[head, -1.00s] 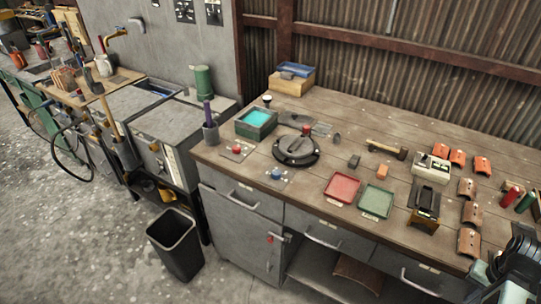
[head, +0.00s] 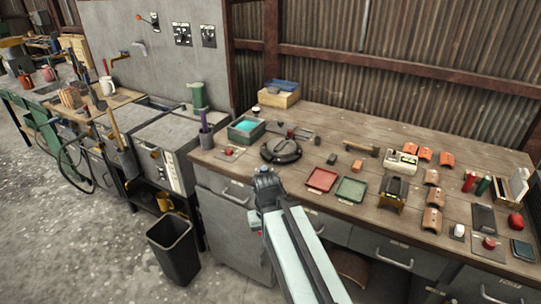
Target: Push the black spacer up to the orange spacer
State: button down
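The black spacer (head: 332,158) is a small dark block on the wooden workbench, behind the red tray. The orange spacer (head: 357,165) is a small orange block a short way to its right and slightly nearer. A gap of bare wood shows between them. My gripper (head: 266,180) is at the end of my arm, at the bench's front edge, left of the red tray and well apart from both spacers. It looks small and dark from behind, and I cannot make out whether its fingers are open or shut.
A red tray (head: 321,180) and a green tray (head: 351,190) lie in front of the spacers. A round dark dial (head: 281,151) stands to the left. A hammer-like tool (head: 361,148) lies behind, and a cream box (head: 402,162) is to the right.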

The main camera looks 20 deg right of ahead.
aim_at(331, 160)
jog(key=u, duration=0.4)
jog(key=i, duration=1)
jog(key=z, duration=0.1)
